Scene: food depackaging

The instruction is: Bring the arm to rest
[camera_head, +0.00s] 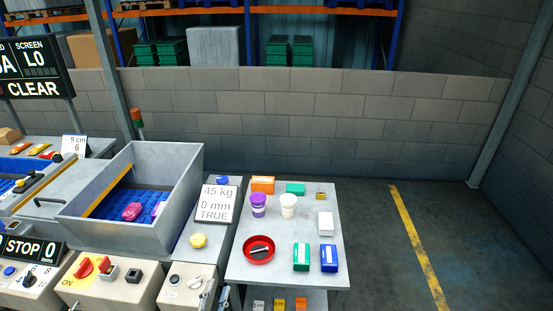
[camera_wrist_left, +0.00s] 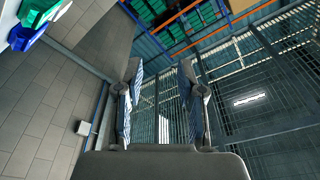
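My left gripper (camera_head: 214,297) shows at the bottom edge of the head view, just left of the small table's front corner. Only its grey fingertips are in that picture. In the left wrist view the two fingers (camera_wrist_left: 160,90) stand apart with nothing between them, so it is open and empty. Through the gap I see a mesh wall and shelving, with no object close by. My right gripper is in neither view.
A grey table (camera_head: 280,222) holds a red bowl (camera_head: 259,249), cups and several small boxes. Left of it stand a metal bin (camera_head: 170,215) with a pink item (camera_head: 132,211), and control boxes (camera_head: 110,285). The floor (camera_head: 385,255) at right is clear.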

